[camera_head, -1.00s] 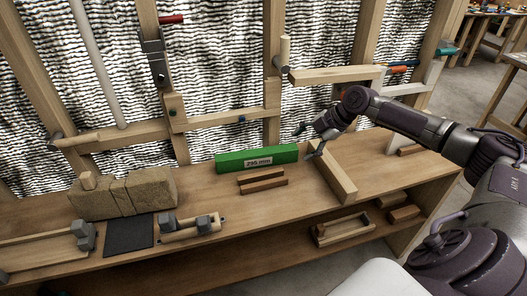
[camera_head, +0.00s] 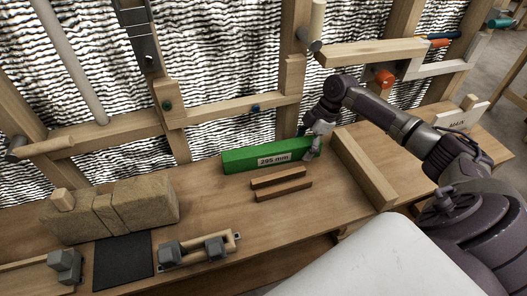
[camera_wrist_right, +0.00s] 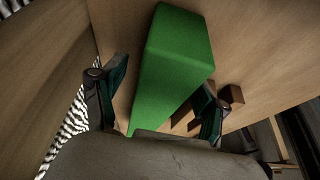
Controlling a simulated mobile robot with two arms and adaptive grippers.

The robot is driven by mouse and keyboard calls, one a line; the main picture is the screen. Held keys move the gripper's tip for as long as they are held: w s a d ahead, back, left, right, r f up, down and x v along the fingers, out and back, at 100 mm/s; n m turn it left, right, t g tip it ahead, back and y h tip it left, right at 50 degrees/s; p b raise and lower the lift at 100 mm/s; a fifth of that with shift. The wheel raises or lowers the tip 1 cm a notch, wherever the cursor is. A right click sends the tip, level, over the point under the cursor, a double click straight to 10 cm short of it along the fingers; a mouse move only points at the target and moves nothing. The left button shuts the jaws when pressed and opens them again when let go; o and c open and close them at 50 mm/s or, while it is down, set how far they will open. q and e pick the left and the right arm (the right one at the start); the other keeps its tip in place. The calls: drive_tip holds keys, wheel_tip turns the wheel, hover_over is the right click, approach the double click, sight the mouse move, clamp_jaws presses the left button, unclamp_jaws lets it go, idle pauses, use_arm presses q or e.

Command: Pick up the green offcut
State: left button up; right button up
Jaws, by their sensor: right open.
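The green offcut (camera_head: 252,158) is a long green block with a white label reading 295 mm. It lies on the wooden bench (camera_head: 222,200) near the wall, behind two small brown strips. My right gripper (camera_head: 312,150) is at the right end of the offcut in the head view. In the right wrist view the offcut (camera_wrist_right: 172,65) runs lengthwise between the two open fingers of my right gripper (camera_wrist_right: 155,100), with gaps on both sides. The near end of the offcut is hidden by the gripper body. My left gripper is not in view.
Two brown strips (camera_head: 282,186) lie just in front of the offcut. A wooden board (camera_head: 362,168) stands to its right. Stone-like blocks (camera_head: 115,205), a black mat (camera_head: 122,262) and a clamp-like fixture (camera_head: 198,250) are at left. The bench between fixture and strips is clear.

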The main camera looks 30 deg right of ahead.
sight(273, 147)
drive_tip(key=a, duration=0.1)
drive_tip(key=w+a, duration=0.1)
drive_tip(key=a, duration=0.1)
drive_tip(key=a+p, duration=0.1)
drive_tip(key=a, duration=0.1)
drive_tip(key=shift+w, duration=0.25)
drive_tip(key=shift+w+a, duration=0.1)
drive_tip(key=shift+a, duration=0.15)
drive_tip(key=shift+w+a, duration=0.15)
drive_tip(key=shift+a, duration=0.2)
drive_tip(key=a, duration=0.1)
drive_tip(key=a+p, duration=0.1)
drive_tip(key=w+a, duration=0.1)
drive_tip(key=a, duration=0.1)
drive_tip(key=shift+w+f, duration=0.1)
drive_tip(key=shift+f, duration=0.45)
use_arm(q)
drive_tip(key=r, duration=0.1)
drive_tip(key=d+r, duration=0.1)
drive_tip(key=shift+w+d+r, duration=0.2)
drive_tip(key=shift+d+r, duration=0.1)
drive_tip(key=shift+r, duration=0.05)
use_arm(e)
drive_tip(key=shift+d, duration=0.1)
clamp_jaws()
